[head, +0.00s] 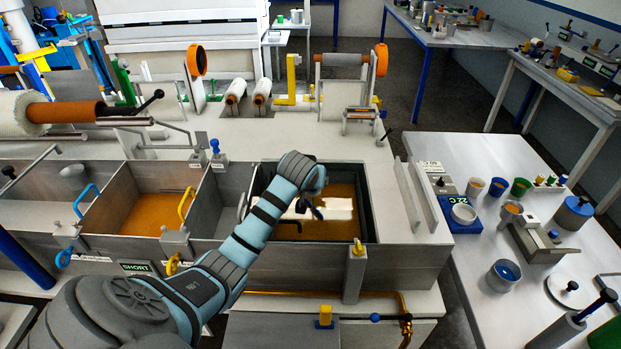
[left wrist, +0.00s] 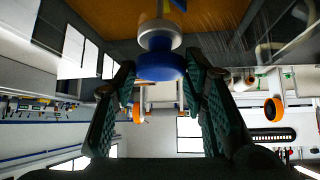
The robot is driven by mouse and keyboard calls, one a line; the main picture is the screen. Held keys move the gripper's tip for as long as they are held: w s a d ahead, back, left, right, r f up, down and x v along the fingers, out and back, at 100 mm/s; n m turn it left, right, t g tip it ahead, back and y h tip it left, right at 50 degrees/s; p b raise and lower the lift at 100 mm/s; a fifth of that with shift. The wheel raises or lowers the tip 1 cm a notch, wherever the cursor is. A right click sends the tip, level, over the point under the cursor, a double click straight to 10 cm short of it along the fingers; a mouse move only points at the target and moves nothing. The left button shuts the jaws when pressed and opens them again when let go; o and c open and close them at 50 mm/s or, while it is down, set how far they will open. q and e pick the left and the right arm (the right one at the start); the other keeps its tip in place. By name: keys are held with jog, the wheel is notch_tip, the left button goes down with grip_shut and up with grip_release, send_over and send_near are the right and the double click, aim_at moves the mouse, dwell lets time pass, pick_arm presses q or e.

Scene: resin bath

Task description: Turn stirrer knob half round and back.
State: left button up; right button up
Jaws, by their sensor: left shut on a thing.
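In the left wrist view a round blue knob (left wrist: 158,67) sits on a silvery collar (left wrist: 160,34). My left gripper (left wrist: 160,72) has its two dark ribbed fingers on either side of this knob and is shut on it. In the head view my left arm reaches over the right-hand bath (head: 368,215), which holds amber liquid. The gripper is mostly hidden by my wrist there, and the knob cannot be made out. My right gripper is in neither view.
A second bath with amber liquid (head: 135,213) lies to the left, with yellow and blue handles nearby. A post with a yellow top (head: 356,270) stands at the right bath's front. Rollers with orange wheels (head: 381,60) stand behind. A side table (head: 480,155) with cups is at right.

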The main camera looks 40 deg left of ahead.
pick_arm(q)
jog(key=n, duration=0.1)
jog(key=n+g+y, duration=0.1)
jog(key=n+y, duration=0.1)
jog(key=shift+w+d+n+g, duration=0.1)
jog(key=shift+d+n+g, duration=0.2)
jog(key=shift+g, duration=0.1)
jog(key=shift+w+f+n+g+y, duration=0.1)
jog(key=shift+n+g+y, duration=0.45)
jog(key=shift+n, duration=0.35)
jog(key=n+g+y+b, duration=0.1)
jog(key=n+b, duration=0.1)
jog(key=shift+w+f+n+g, duration=0.1)
jog(key=shift+n+g, duration=0.2)
jog(key=shift+g, duration=0.05)
jog(key=shift+n+g+y+b, duration=0.25)
jog(key=shift+n+g+b, duration=0.75)
jog(key=shift+n+b, duration=0.25)
jog(key=o, duration=1.1)
jog(key=shift+a, duration=0.1)
